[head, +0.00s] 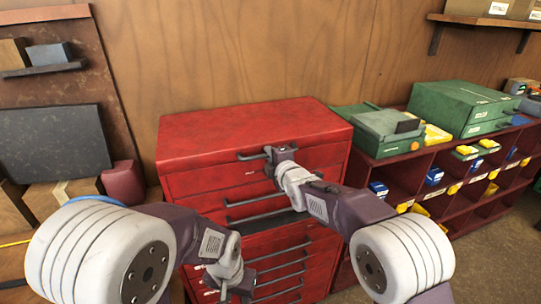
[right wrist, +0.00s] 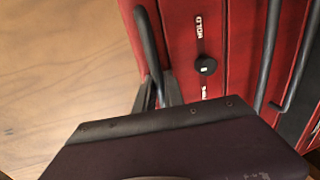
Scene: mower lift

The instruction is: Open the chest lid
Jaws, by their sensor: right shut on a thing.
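The red tool chest (head: 195,190) stands against the wood wall, and its lid (head: 240,122) lies shut on top. A dark bar handle (head: 251,155) runs along the lid's front edge. My right gripper (head: 270,160) is at the right part of this handle. In the right wrist view the fingers (right wrist: 158,90) are shut on the lid handle (right wrist: 148,40), and a round black lock (right wrist: 206,65) shows on the red front beside it. My left gripper (head: 230,285) hangs low before the lower drawers, apart from the lid; its jaw state is unclear.
A maroon shelf unit (head: 400,172) with small bins and green cases (head: 465,105) stands close on the chest's right. A dark panel (head: 52,142) and a maroon container (head: 124,182) are at the left. The wall is close behind the lid.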

